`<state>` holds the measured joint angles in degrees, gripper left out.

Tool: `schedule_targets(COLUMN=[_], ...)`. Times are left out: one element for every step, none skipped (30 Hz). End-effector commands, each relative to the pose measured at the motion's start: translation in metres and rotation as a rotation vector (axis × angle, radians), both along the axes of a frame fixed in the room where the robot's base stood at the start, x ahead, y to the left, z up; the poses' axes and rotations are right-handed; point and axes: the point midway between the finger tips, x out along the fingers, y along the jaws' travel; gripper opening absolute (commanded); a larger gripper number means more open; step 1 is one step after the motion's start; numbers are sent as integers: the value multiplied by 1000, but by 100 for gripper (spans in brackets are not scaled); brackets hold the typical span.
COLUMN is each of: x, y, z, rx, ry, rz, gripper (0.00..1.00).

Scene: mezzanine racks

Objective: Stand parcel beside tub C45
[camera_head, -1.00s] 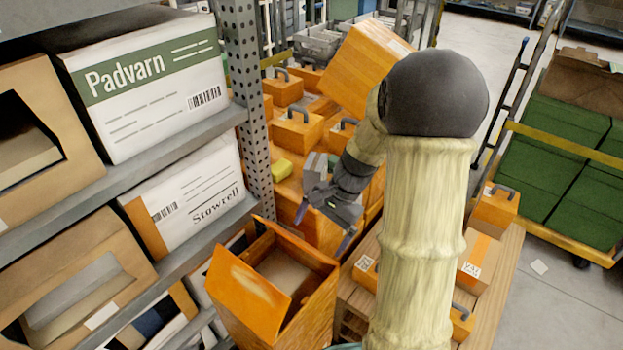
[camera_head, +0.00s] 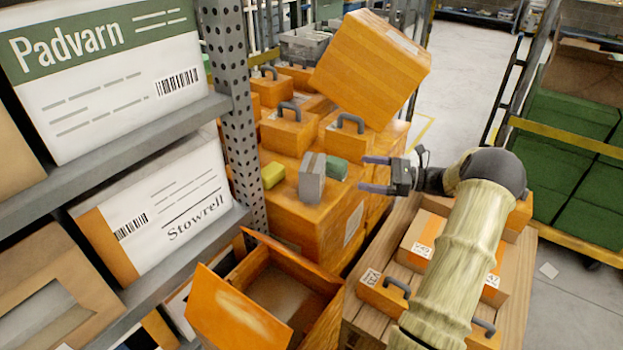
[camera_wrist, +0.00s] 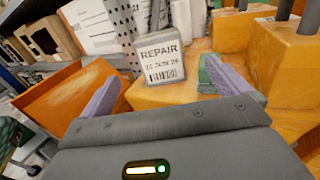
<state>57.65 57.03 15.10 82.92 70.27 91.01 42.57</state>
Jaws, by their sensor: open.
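A small grey parcel (camera_head: 312,178) stands upright on a large orange box (camera_head: 290,218). In the wrist view the parcel (camera_wrist: 160,58) shows a white label reading REPAIR with a date and barcode. My gripper (camera_head: 366,174) is open and empty, to the right of the parcel, its fingers pointing left towards it. In the wrist view the parcel shows ahead between my fingers (camera_wrist: 160,76), apart from them. Several orange tubs with dark handles stand around, such as one tub (camera_head: 288,131) behind the parcel. I cannot read C45 on any of them.
A green block (camera_head: 337,168) and a yellow block (camera_head: 273,175) flank the parcel. A big orange carton (camera_head: 372,68) sits tilted behind. An open orange box (camera_head: 240,310) stands in front. A perforated rack post (camera_head: 232,110) is at left. Labelled orange boxes (camera_head: 421,240) lie on a wooden pallet.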

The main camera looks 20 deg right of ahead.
Motion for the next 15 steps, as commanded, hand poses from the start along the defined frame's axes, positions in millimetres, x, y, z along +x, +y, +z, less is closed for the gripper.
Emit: schedule_targets(x=[1,2,3,5,7,10,13,16,20,23,25,29,32,35,39], y=[2,3,6,8,12,17,21,25,31,35,40,46,50,54,61], z=[0,0,0,0,0,0,-1,-1,-1,-1,-1,-1,-1,-1,-1], rx=[-1,-1,-1,-1,-1,0,-1,-1,0,0,-1,-2,-2,-2,-2], ry=[1,1,1,1,1,1,2,2,1,1,2,1,1,1,2], rz=[1,2,3,3,3,3,4,5,5,3,4,4,3,3,5], gripper=[100,100,100,100,100,100,100,100,100,100,100,100,100,100,100])
